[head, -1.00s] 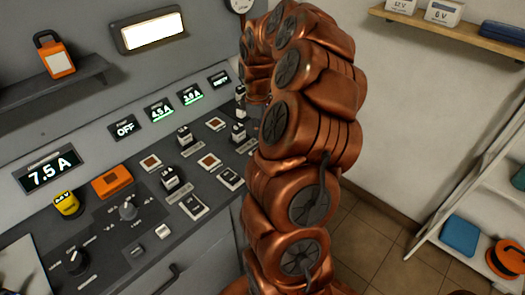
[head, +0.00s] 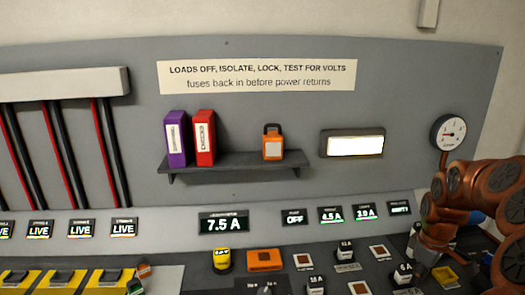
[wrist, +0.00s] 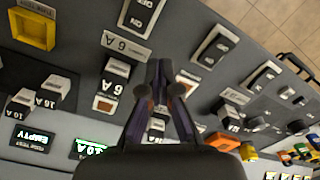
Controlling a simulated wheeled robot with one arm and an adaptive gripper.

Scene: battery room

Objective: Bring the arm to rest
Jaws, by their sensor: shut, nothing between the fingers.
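My copper-coloured arm (head: 488,205) stands at the right edge of the head view, bent over the right end of the control panel (head: 210,272). Its end points down there, and the fingers are hard to make out in that view. In the wrist view my gripper (wrist: 160,66) is shut and empty, with its dark fingers together above the grey panel (wrist: 190,45). Switches and small labelled fuse blocks lie around and below the fingers. A fuse block (wrist: 158,126) shows partly between the finger bases. I cannot tell the exact height of the fingertips above the panel.
A shelf (head: 235,165) holds purple and red binders and an orange padlock (head: 272,143). A round gauge (head: 448,132) is on the wall near my arm. An orange block (head: 265,260) and a yellow meter (head: 222,260) sit on the panel. Tiled floor (wrist: 285,25) shows beyond the panel.

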